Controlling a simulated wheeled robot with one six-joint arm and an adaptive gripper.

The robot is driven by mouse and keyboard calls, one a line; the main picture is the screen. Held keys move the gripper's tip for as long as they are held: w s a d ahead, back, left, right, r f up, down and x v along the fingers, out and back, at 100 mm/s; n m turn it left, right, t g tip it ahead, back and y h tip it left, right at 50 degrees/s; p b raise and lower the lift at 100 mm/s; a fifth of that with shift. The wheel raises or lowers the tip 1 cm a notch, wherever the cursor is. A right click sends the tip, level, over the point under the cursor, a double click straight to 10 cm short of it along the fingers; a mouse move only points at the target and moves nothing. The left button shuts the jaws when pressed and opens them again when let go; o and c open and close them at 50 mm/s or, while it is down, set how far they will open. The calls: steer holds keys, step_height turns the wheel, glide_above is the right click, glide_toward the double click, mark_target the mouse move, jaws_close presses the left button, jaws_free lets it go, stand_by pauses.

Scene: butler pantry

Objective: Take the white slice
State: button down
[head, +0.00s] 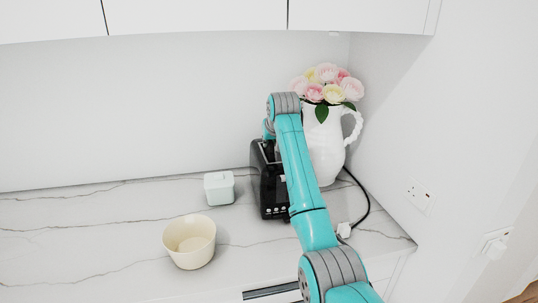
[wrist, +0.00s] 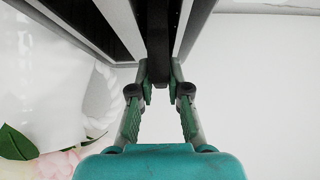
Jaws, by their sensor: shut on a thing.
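The black toaster (head: 270,191) stands on the marble counter, partly behind my arm; in the wrist view its top and a dark slot (wrist: 98,22) fill the upper part. My gripper (wrist: 160,84) is over the toaster, its fingertips closed on either side of a narrow dark strip (wrist: 158,45). I cannot tell whether this strip is the slice seen edge-on in shadow or part of the toaster. No clearly white slice shows in either view. In the head view my arm hides the fingertips.
A white pitcher of pink and yellow flowers (head: 322,150) stands close behind and right of the toaster. A small pale lidded box (head: 219,190) and a cream bowl (head: 189,244) are to the left. A black cord runs at the right. The counter at far left is clear.

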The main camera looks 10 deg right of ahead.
step_height(320, 180, up, 12)
stand_by(1.1)
